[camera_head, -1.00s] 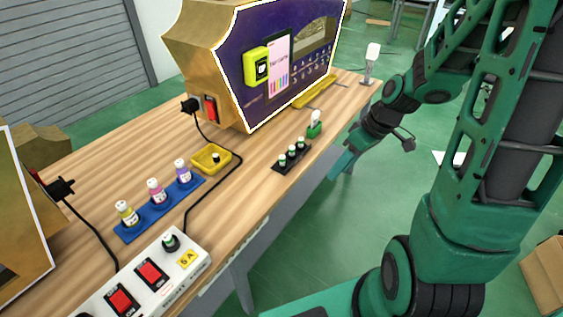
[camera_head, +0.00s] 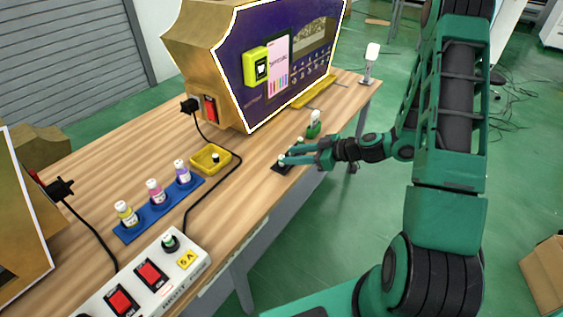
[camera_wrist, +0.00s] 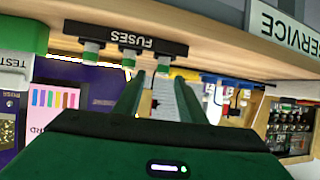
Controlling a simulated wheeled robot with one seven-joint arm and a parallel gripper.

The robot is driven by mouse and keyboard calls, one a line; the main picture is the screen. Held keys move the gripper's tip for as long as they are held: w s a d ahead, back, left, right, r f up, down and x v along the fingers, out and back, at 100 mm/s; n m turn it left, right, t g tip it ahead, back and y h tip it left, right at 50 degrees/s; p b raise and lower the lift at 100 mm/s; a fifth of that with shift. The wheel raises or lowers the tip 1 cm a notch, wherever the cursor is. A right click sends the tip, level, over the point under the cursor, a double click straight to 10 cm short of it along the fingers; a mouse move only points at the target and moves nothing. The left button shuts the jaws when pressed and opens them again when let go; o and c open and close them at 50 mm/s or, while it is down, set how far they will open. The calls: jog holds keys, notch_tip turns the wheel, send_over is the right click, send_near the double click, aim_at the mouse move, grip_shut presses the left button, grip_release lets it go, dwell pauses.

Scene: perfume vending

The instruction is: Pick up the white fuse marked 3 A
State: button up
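A black fuse holder (camera_head: 279,169) lies on the table; in the wrist view it is upside down, lettered FUSES (camera_wrist: 130,39). Three small fuses with white and green parts stand in it, at the left (camera_wrist: 92,50), middle (camera_wrist: 130,57) and right (camera_wrist: 163,63) of the wrist view. Their markings are not readable, so I cannot tell which is 3 A. My gripper (camera_head: 287,158) is at the holder from the right, fingers apart and partly hiding the fuses. In the wrist view my gripper (camera_wrist: 158,80) is open, its fingertips near the right fuse; contact is unclear.
A green-and-white object (camera_head: 314,124) stands just behind the holder. A yellow tray (camera_head: 224,158), a blue rack (camera_head: 158,214) with three bottles and a white power strip (camera_head: 196,266) are to the left. The purple machine (camera_head: 240,95) stands behind. A black cable crosses the table.

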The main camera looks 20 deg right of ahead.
aim_at(273, 164)
jog(key=x, duration=0.9)
jog(key=shift+a, duration=0.15)
jog(key=shift+c, duration=0.2)
grip_shut()
